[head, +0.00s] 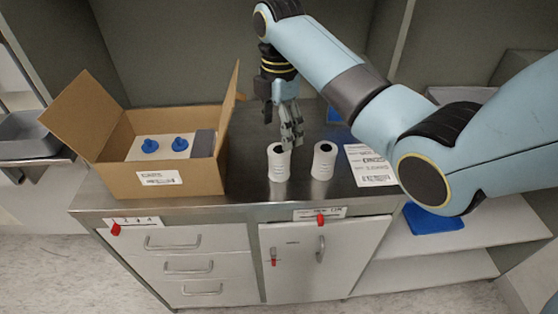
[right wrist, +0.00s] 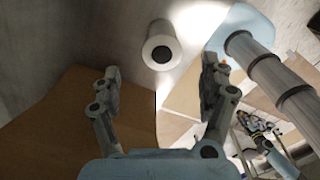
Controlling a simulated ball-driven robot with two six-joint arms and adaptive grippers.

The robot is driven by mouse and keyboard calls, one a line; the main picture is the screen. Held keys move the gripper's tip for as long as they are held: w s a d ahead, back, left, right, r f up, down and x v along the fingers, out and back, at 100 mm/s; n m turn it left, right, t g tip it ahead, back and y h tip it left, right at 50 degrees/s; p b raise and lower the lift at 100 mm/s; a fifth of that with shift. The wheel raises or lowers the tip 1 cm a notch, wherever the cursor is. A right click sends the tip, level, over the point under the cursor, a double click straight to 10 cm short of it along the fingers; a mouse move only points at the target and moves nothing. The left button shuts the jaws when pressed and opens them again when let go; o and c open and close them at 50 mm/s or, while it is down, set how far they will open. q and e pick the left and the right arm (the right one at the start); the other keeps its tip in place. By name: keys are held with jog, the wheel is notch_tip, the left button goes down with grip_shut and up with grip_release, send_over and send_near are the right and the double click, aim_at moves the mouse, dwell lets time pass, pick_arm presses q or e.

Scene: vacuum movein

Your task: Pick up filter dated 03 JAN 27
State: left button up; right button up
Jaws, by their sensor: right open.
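Two white cylindrical filters with dark holes in their tops stand upright on the steel counter: a left filter (head: 279,163) and a right filter (head: 323,161). No date is readable on either. My right gripper (head: 291,140) points down, with its fingertips close to the top of the left filter. I cannot tell from the head view whether they touch it. In the right wrist view the gripper (right wrist: 160,82) is open, its fingers spread wide with nothing between the tips. One white filter (right wrist: 160,50) shows beyond the fingertips, roughly centred. My left gripper is not in view.
An open cardboard box (head: 165,184) stands on the left of the counter (head: 245,201), holding blue-knobbed items (head: 180,143). A printed sheet (head: 369,166) lies right of the filters. Drawers and a door are below. The counter in front of the filters is clear.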

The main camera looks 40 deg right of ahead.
aim_at(279, 149)
notch_tip(279, 149, down, 2)
jog(key=shift+f, duration=0.1)
jog(key=shift+s+f+p, duration=0.1)
jog(key=shift+f+p, duration=0.3)
jog(key=shift+f, duration=2.35)
jog(key=c, duration=1.3)
jog(key=shift+r, duration=0.1)
jog(key=shift+c, duration=0.2)
